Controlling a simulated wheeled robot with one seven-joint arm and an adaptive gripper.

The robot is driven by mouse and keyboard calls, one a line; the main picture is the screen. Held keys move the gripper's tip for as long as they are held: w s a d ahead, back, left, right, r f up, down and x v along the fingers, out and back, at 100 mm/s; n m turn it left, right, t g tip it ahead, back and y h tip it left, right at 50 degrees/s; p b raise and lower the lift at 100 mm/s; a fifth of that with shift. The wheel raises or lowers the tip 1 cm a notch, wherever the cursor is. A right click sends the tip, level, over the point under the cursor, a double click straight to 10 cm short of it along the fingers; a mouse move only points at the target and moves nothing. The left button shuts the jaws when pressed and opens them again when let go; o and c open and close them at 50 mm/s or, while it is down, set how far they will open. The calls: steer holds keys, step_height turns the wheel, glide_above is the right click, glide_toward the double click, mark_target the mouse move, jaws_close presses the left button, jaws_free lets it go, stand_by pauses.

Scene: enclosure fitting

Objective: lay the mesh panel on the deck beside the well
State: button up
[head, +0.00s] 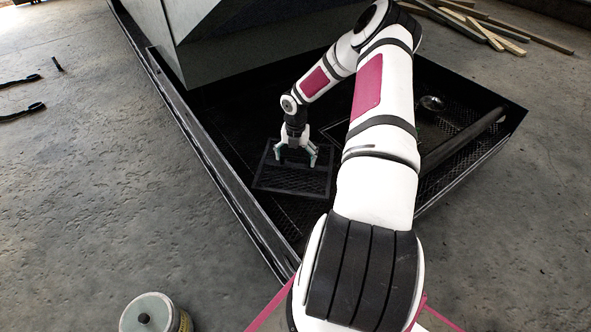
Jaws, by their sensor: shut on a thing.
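The mesh panel (290,181) is a dark, framed rectangle of grating low inside the black-walled enclosure, left of my forearm. My gripper (295,160) points down at the panel's upper middle part, its pale fingers shut on it. I cannot tell whether the panel rests flat on the dark deck (236,135) or hangs slightly above it. A dark opening with a thin pale edge (334,132) shows just right of the gripper, possibly the well; my arm hides much of it.
The enclosure's raised wall (215,152) runs along the left. A large grey block (240,40) stands behind the gripper. A thick pipe (465,140) and a round metal fitting (432,103) lie right of my arm. Wooden planks (480,25) and a lidded can (152,315) are outside.

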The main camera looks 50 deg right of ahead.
mark_target(295, 165)
steer(key=shift+f+b, duration=0.8)
steer(key=shift+f, duration=1.05)
steer(key=shift+f, duration=0.15)
steer(key=o, duration=1.7)
steer(key=shift+c, duration=0.2)
step_height(295, 165, up, 12)
steer(key=p, duration=0.5)
